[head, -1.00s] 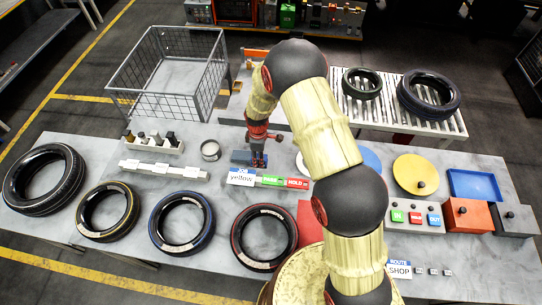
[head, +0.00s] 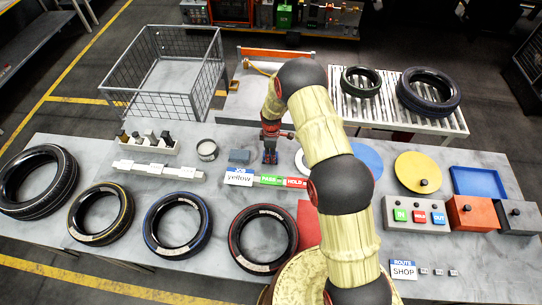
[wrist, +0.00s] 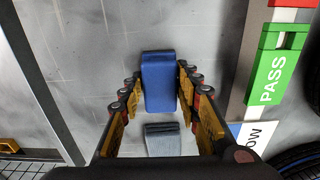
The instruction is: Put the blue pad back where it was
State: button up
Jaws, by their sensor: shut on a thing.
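The blue pad (wrist: 158,82) is a small block between the two fingers of my gripper (wrist: 160,76) in the wrist view, and the fingers are shut on it. In the head view my gripper (head: 270,148) points down over the table, with the blue pad (head: 270,158) at its tips. I cannot tell whether the pad touches the table. A grey-blue block (head: 239,156) lies on the table just left of my gripper. It also shows below the pad in the wrist view (wrist: 162,140).
A round tin (head: 207,149) stands to the left. Several tyres line the front, including a red-striped one (head: 235,240). A wire basket (head: 160,105) stands behind.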

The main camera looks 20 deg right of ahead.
jog(key=shift+f, duration=0.1)
jog(key=o, duration=1.2)
jog(key=shift+o, duration=0.4)
